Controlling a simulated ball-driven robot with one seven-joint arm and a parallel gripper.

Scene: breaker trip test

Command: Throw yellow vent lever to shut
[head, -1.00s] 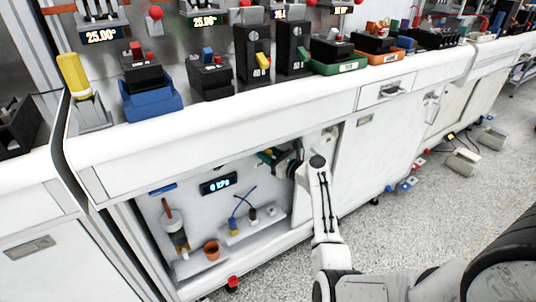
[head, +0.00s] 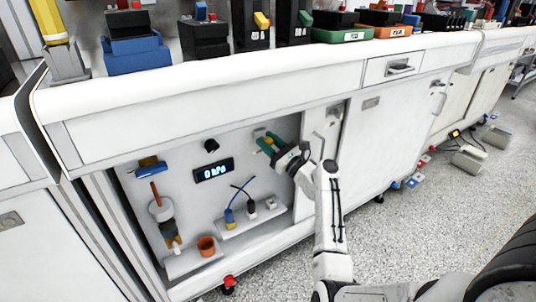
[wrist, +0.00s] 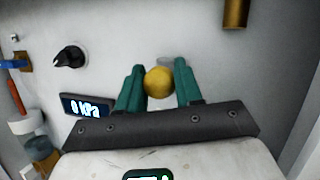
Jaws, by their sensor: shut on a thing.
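The yellow vent lever shows in the wrist view as a round yellow knob (wrist: 159,82), seen nearly end-on. My gripper (wrist: 160,84) has its two green fingers on either side of this knob and is shut on it. The knob is not clear there, and the lever's shaft and pivot are hidden.
A display (head: 213,170) reading 0 kPa and a black knob (head: 211,146) are on the back wall, left of my gripper. A brass cylinder (wrist: 236,12) hangs at the wrist view's upper right.

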